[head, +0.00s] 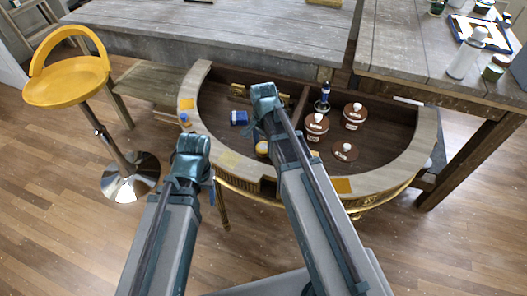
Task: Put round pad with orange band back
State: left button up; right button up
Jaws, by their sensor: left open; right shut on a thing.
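The round pad with orange band (261,148) shows as a small round shape, orange-yellow and pale, just left of my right arm, over the front of the half-round console (413,151). My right arm hides part of it. My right gripper (265,120) is over the console's left compartment, shut on what appears to be this pad; its fingertips are mostly hidden. My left gripper (196,172) is open and empty outside the console's left front rim.
Inside are a blue jar (239,117), a blue-and-dark bottle (322,99) and brown round lidded pots (354,116), (317,124), (345,151). A divider (301,104) splits the interior. A yellow stool (68,82) stands left; wooden tables stand behind and right.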

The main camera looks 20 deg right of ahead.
aim_at(264, 146)
jog(key=shift+f, duration=0.1)
jog(key=shift+f, duration=0.1)
jog(key=o, duration=0.7)
jog(key=shift+f, duration=0.1)
jog(key=o, duration=0.5)
notch_tip(264, 146, up, 13)
jog(key=p, duration=1.2)
jog(key=s+a+n, duration=0.4)
jog(key=s+n, duration=0.1)
jog(key=s+a+n, duration=0.2)
jog(key=shift+s+a+f+n+h, duration=0.25)
jog(key=shift+s+n+h, duration=0.05)
jog(key=shift+s, duration=0.05)
jog(key=s+a+n, duration=0.1)
jog(key=s+n, duration=0.1)
jog(key=s+a+n, duration=0.1)
jog(key=s+n, duration=0.1)
jog(key=n, duration=0.1)
jog(key=s+a+n, duration=0.2)
jog(key=n, duration=0.1)
jog(key=shift+s+h, duration=0.3)
